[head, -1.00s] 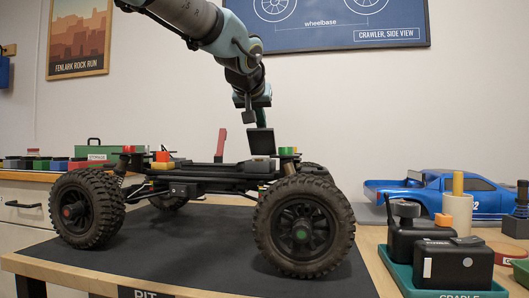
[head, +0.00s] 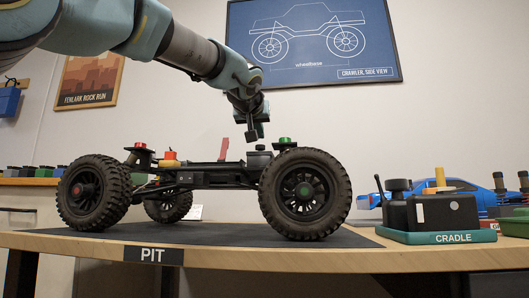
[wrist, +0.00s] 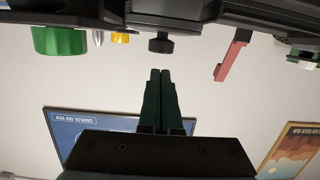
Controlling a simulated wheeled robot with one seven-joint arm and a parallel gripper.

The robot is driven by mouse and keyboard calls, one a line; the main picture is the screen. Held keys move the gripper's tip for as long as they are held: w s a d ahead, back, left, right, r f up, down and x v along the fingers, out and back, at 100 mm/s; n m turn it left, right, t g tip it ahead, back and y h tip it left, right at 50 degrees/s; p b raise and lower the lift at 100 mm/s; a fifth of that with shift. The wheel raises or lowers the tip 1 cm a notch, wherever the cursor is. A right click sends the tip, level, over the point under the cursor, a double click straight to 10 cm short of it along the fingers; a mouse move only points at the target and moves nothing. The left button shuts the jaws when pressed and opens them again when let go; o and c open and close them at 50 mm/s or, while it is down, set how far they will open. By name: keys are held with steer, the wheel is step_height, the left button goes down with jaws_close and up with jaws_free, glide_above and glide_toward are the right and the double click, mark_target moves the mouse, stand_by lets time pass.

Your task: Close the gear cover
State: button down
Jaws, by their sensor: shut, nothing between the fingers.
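The crawler chassis (head: 215,177) stands on its wheels on the pit mat. The gear cover (head: 258,156) appears as a low dark piece near the middle right of the chassis, with a black knob on top. It looks lowered, but whether it is fully seated I cannot tell. The wrist view, upside down, shows the black knob (wrist: 161,44) under a dark chassis part. My gripper (head: 261,136) is above the knob; in the wrist view its fingertips (wrist: 160,71) are together and empty, with a visible gap to the knob.
A red upright lever (head: 224,148) stands left of the cover; it also shows in the wrist view (wrist: 232,55). A green cap (head: 284,140) stands on the right. The large front wheel (head: 304,195) is close by. The cradle (head: 440,237) and blue truck body (head: 460,188) lie right.

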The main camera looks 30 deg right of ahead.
mark_target(259, 145)
steer(key=shift+s+a+f+b, duration=0.15)
steer(key=shift+f+b, duration=0.35)
steer(key=shift+b, duration=0.05)
steer(key=shift+s+a+f+b, duration=0.15)
steer(key=shift+s+f+b, duration=0.05)
steer(key=shift+f+b, duration=0.35)
steer(key=shift+s+a+f+b, duration=0.15)
steer(key=shift+f+b, duration=0.3)
steer(key=shift+b, duration=0.15)
steer(key=shift+f, duration=0.15)
